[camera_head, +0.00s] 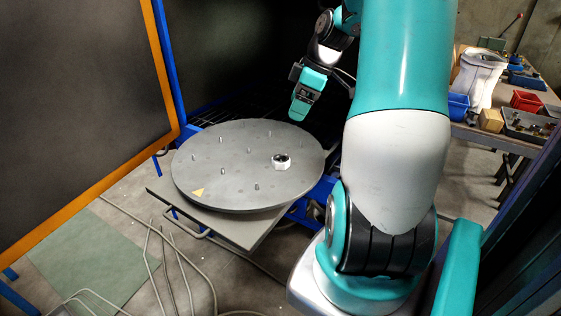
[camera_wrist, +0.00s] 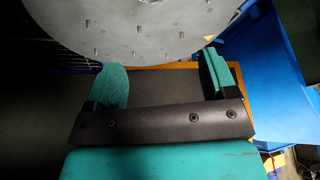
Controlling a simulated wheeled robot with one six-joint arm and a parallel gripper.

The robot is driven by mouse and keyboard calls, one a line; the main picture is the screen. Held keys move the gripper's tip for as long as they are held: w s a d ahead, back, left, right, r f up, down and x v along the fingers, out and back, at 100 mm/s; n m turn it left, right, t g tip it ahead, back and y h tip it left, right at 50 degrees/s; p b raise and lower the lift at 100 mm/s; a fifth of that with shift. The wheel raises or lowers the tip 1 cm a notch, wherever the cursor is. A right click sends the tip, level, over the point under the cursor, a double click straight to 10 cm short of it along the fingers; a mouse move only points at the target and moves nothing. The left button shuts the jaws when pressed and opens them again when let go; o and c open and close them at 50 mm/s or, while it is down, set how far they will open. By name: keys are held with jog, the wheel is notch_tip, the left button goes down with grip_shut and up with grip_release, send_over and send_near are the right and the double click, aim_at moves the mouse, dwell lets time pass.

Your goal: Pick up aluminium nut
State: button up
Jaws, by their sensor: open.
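The aluminium nut (camera_head: 281,161) is a small pale silver piece. It sits on the right part of the round grey turntable (camera_head: 205,178) in the head view. My gripper (camera_head: 302,112) is above the far right edge of the turntable, up and to the right of the nut and apart from it. In the wrist view my gripper (camera_wrist: 162,84) shows two separated teal fingers with nothing between them. The turntable (camera_wrist: 150,40) fills the top of that view with several small pegs. I do not see the nut in the wrist view.
Several upright pegs stand on the turntable around the nut. An orange-edged dark panel (camera_head: 75,110) stands at the left. A bench with a blue bin (camera_head: 457,105), a red bin (camera_head: 527,101) and a grey tray (camera_head: 528,124) is at the right. Bent hoses lie on the floor.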

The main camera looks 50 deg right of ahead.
jog(key=d+f, duration=0.1)
jog(key=d, duration=0.1)
send_over(277, 156)
jog(key=s, duration=0.3)
jog(key=f, duration=0.9)
jog(key=shift+d+f+p, duration=0.35)
jog(key=shift+p, duration=0.05)
jog(key=shift+w+p+x, duration=0.1)
jog(key=shift+p+x, duration=0.2)
jog(key=shift+x, duration=1.25)
jog(key=shift+w+p+x, duration=0.15)
jog(key=shift+p+x, duration=0.15)
jog(key=shift+x, duration=1.25)
jog(key=shift+r, duration=0.15)
jog(key=c, duration=1)
